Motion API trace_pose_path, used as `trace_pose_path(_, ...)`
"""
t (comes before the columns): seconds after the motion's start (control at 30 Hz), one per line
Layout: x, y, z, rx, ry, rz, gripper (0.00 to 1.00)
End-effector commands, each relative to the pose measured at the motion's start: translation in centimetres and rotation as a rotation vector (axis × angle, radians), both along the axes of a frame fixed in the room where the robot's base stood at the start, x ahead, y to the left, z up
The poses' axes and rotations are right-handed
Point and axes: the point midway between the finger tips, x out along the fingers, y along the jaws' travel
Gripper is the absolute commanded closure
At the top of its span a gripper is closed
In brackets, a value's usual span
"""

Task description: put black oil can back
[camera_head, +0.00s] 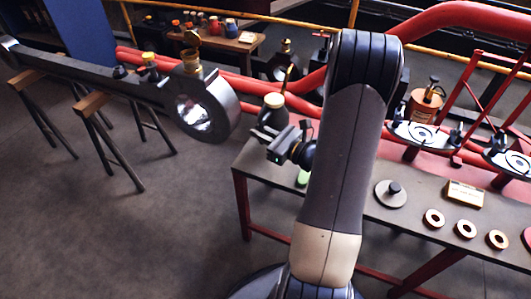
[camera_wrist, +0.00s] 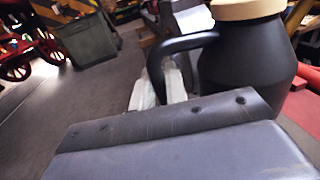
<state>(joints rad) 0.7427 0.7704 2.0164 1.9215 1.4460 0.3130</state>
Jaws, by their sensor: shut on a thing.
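The black oil can (camera_head: 267,119) has a dark body, a cream collar and a thin spout pointing up. It is held roughly upright in the air near the left end of the red-legged bench (camera_head: 345,205). In the wrist view the can (camera_wrist: 243,58) is close up, with its black loop handle on its left side. My gripper (camera_head: 283,139) is shut on the can, at the handle side. In the wrist view the pale fingers (camera_wrist: 170,85) are at the handle, and their tips are partly hidden.
A long steel rod (camera_head: 110,80) with a big round end lies on trestles (camera_head: 105,135) at the left. Thick red pipes run behind. A copper-coloured can (camera_head: 425,105) stands at right. Several rings, a grey disc (camera_head: 391,194) and a small box (camera_head: 464,194) lie on the bench.

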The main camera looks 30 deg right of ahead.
Motion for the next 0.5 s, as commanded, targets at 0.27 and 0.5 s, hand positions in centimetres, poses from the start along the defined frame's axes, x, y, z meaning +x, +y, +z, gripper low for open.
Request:
trace_pose_path(0.27, 0.0, 0.0, -3.6, 0.000, -0.002, -0.001, 1.00)
trace_pose_path(0.5, 0.0, 0.0, -6.3, 0.001, -0.002, 0.000, 1.00)
